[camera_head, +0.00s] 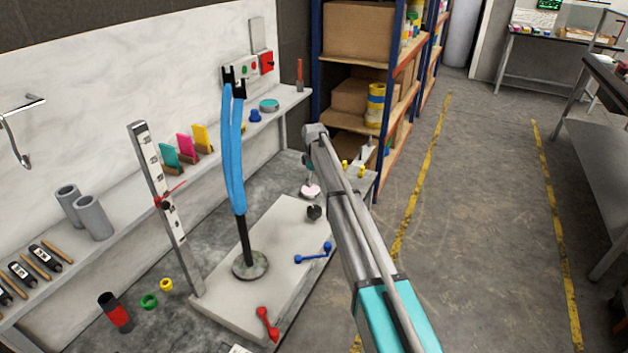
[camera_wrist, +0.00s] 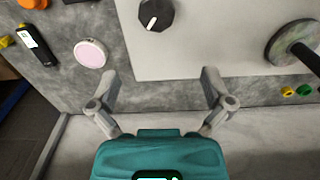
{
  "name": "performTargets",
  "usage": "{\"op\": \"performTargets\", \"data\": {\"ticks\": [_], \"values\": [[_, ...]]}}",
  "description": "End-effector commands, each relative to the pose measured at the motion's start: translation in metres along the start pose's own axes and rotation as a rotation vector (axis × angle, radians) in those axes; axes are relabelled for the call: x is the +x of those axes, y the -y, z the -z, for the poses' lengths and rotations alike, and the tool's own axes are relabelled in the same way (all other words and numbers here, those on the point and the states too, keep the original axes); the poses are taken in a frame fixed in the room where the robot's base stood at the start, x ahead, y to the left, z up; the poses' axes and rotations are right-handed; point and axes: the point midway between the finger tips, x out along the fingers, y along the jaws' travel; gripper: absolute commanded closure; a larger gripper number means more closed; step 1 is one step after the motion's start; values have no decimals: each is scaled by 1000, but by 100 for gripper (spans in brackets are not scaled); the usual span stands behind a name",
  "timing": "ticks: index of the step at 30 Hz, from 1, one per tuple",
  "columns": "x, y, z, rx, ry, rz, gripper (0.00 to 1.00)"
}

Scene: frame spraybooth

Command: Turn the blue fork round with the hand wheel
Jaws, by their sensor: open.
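The blue fork (camera_head: 232,150) stands upright on a dark post with a round base (camera_head: 250,265) on a pale plate. Its two blue prongs end in black tips. The base also shows at the right of the wrist view (camera_wrist: 287,45). A black hand wheel (camera_head: 314,212) with a white mark sits near the plate's far right corner; it shows at the top of the wrist view (camera_wrist: 155,14). My gripper (camera_wrist: 160,85) is open and empty, apart from the wheel, its fingers spread below it in the picture.
The pale plate (camera_head: 285,225) also carries a blue handle (camera_head: 313,253), a red handle (camera_head: 267,322) and a tall scale post (camera_head: 165,205). A pale pink disc (camera_wrist: 90,53) lies near the wheel. A wall shelf (camera_head: 120,230) holds several items. Open floor lies to the right.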

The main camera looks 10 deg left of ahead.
Motion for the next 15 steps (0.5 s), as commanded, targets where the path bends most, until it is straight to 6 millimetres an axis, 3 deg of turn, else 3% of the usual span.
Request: {"op": "performTargets", "data": {"ticks": [8,11,15], "values": [[0,3,-6,10,0,0,0],[0,9,-19,39,0,0,0],[0,25,-57,120,0,0,0]]}}
